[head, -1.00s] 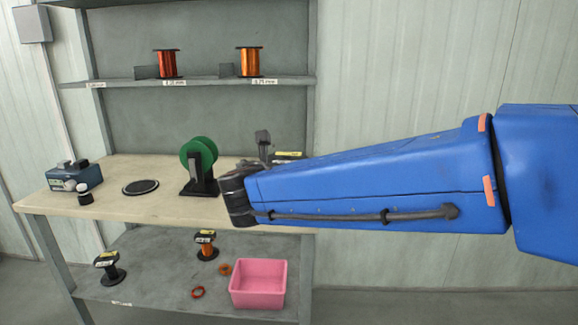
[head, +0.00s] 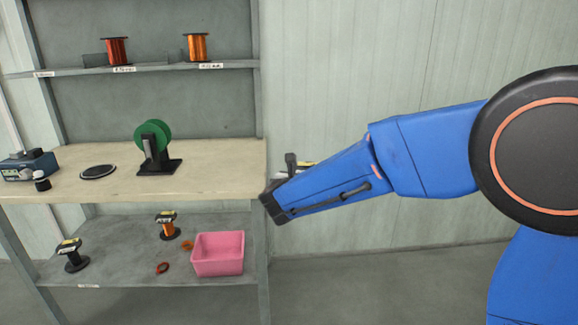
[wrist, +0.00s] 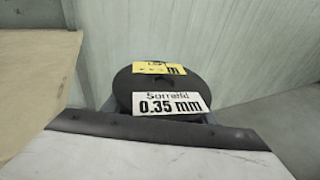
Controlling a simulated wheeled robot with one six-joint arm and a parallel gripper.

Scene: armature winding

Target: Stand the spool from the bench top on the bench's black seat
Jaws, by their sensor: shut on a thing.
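My gripper (head: 291,163) is shut on a spool, just right of the bench's right end in the head view. The spool (wrist: 124,90) shows in the wrist view as a black round flange with a yellow label and a white "0.35 mm" label. Its winding is hidden below the flange. In the head view my arm hides most of the spool. The black seat (head: 98,172) is a flat disc on the left part of the bench top (head: 222,176). It is empty and well apart from my gripper.
A green reel on a black stand (head: 152,140) stands right of the seat. A blue device (head: 30,166) and a small black knob-topped item (head: 42,182) are left of it. The lower shelf holds two spools and a pink bin (head: 218,254). Two orange-red spools stand on the upper shelf.

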